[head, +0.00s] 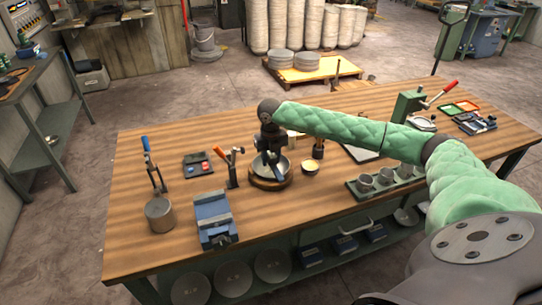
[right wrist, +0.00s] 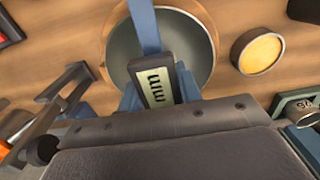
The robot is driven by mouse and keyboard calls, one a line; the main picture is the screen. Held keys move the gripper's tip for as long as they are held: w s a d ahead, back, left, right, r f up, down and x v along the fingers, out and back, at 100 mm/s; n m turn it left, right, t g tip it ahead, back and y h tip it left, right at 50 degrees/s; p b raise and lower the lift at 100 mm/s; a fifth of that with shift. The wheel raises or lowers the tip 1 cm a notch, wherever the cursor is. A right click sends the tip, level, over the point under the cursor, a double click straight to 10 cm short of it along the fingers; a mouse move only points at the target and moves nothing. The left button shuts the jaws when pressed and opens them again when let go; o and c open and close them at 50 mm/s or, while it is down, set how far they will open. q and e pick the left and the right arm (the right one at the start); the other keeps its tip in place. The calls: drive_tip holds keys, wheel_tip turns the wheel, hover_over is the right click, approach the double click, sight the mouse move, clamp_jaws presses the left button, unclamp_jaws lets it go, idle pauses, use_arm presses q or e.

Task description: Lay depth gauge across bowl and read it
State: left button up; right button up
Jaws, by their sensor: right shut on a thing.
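The metal bowl (head: 284,166) sits on a round wooden base (head: 270,184) near the middle of the bench; its inside and rim also show in the right wrist view (right wrist: 205,45). My right gripper (head: 269,152) is above the bowl, pointing down, and is shut on the depth gauge. In the right wrist view the gauge's dark body with a pale display (right wrist: 157,85) is between the blue fingertips, and its blue bar (right wrist: 143,25) reaches over the bowl's far rim. I cannot tell whether the gauge touches the rim. My left gripper is out of view.
A small cup of yellow stuff (head: 310,167) stands right of the bowl. A clamp with an orange handle (head: 232,168) stands close on the left, beside a blue vise (head: 213,218). A tray of metal cups (head: 385,180) is at the right.

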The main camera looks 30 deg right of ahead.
drive_tip(key=shift+f+p, duration=0.25)
drive_tip(key=shift+p, duration=0.1)
idle(1.0)
drive_tip(key=o, duration=1.3)
